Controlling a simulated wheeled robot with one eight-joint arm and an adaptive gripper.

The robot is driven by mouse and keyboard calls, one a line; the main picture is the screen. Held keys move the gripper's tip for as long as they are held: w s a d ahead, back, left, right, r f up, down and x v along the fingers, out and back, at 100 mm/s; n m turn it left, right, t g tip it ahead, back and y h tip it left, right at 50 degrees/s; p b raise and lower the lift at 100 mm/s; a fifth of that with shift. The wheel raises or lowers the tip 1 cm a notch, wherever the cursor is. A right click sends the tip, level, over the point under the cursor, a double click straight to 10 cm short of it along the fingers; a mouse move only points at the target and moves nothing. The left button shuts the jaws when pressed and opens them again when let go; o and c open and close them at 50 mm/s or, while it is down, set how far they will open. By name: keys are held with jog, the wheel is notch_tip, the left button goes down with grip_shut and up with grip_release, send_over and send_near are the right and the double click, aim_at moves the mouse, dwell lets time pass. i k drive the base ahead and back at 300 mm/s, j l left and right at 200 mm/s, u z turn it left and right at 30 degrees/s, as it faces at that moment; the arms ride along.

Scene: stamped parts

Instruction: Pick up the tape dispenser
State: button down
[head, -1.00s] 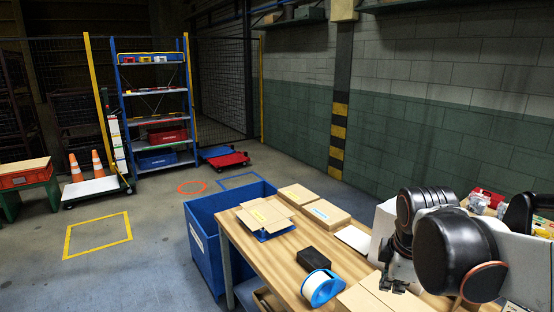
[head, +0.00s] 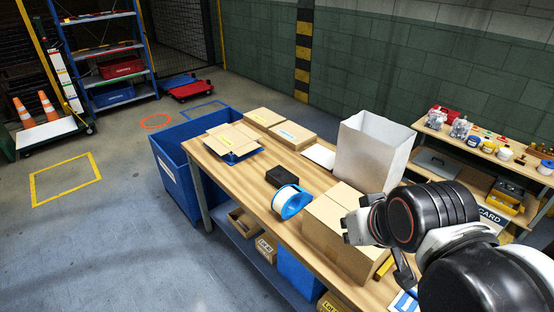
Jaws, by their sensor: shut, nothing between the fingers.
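The tape dispenser (head: 291,202), a blue ring-like body with a white roll, stands on the wooden workbench (head: 262,195) near its front edge. My gripper (head: 350,228) is to the right of it, in front of a cardboard box, and apart from the dispenser. It is shut and empty. The wrist and dark arm links hide part of the gripper and the right part of the bench.
The cardboard box (head: 325,238) stands close on the dispenser's right. A black block (head: 282,177) lies just behind it. A tall white box (head: 365,155) and flat cartons (head: 290,135) are further back. A blue bin (head: 175,165) stands at the bench's left end.

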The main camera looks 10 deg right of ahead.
aim_at(289, 200)
jog(key=i+j+z, duration=0.45)
jog(key=i+j, duration=0.15)
jog(key=j, duration=0.2)
jog(key=i+j+z, duration=0.25)
jog(key=j, duration=0.25)
